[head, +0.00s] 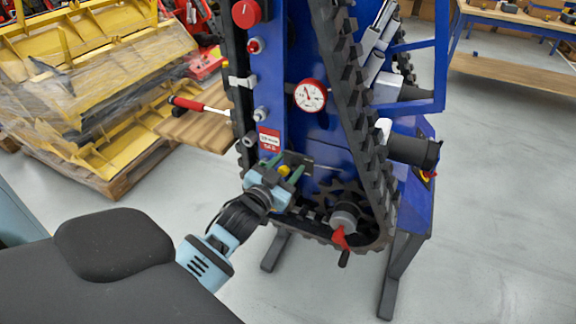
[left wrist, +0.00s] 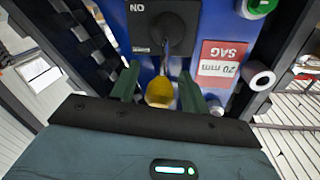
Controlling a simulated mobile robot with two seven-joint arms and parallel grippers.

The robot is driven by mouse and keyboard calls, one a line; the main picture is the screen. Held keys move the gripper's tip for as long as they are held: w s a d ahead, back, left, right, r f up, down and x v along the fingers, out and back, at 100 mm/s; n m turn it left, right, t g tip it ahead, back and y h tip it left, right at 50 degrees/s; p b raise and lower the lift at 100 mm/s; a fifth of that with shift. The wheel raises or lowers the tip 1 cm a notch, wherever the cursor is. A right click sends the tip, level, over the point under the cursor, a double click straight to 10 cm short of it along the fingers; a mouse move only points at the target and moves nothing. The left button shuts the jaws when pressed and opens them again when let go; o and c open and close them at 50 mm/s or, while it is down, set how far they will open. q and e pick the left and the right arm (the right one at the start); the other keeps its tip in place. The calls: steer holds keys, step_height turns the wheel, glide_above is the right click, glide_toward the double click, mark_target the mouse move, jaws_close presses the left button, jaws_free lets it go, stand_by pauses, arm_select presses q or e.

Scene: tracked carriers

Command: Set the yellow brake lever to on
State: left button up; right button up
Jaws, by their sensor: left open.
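The yellow brake lever shows its round yellow knob (head: 284,171) low on the blue carrier frame, beside a black plate (head: 300,160). My left gripper (left wrist: 159,88) is open, with one green finger on each side of the knob. Whether the fingers touch it, I cannot tell. My right gripper is not in view.
A black toothed track (head: 352,110) loops close around the blue frame. A red-and-white "20 mm SAG" label (left wrist: 221,62) is beside the lever plate. A red-handled crank (head: 341,238) and a dial gauge (head: 309,95) are nearby.

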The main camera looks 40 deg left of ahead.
arm_select(q)
steer(key=shift+w, duration=0.3)
jaws_close()
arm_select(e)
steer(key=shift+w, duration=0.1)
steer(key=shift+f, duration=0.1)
